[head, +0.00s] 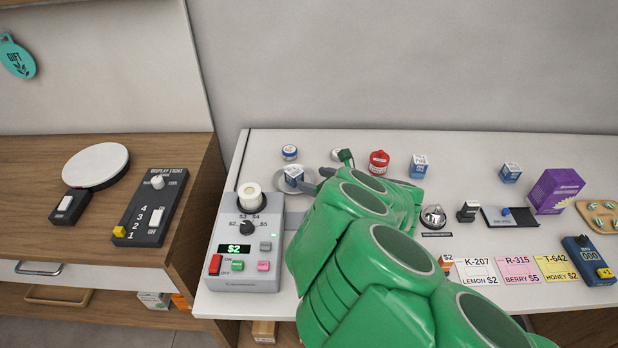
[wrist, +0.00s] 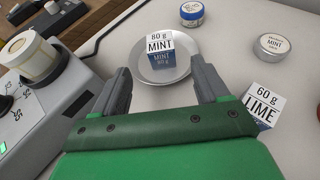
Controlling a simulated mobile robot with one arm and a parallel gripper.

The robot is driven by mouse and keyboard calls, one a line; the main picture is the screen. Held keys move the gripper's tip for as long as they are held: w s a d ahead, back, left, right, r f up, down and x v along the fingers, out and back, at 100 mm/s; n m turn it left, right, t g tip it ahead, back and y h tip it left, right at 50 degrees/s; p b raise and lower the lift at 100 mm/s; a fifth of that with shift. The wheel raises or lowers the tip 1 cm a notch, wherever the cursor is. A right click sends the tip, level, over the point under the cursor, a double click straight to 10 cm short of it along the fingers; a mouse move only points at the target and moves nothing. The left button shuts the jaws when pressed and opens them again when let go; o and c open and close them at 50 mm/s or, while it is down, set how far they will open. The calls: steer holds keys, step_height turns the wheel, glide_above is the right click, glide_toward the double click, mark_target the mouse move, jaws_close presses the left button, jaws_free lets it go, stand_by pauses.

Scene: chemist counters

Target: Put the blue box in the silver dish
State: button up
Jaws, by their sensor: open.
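A blue box with a white "80 g MINT" top (wrist: 160,60) stands upright in the silver dish (wrist: 181,72) in the wrist view. In the head view the box (head: 294,173) and the dish (head: 284,187) are at the back left of the white counter, behind the grey machine. My gripper (wrist: 163,74) is open and empty, its fingers apart at the near side of the dish, one to each side. It also shows in the head view (head: 310,181), just right of the dish. Whether a finger touches the dish I cannot tell.
A box marked "60 g LIME" (wrist: 264,106) is close by my right finger. A blue-lidded jar (wrist: 192,13) and a mint tin (wrist: 272,46) stand beyond. The grey machine (head: 243,246) stands close on the left. More blue-and-white boxes (head: 418,167) (head: 510,173) stand farther right.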

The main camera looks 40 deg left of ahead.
steer(key=shift+v, duration=1.2)
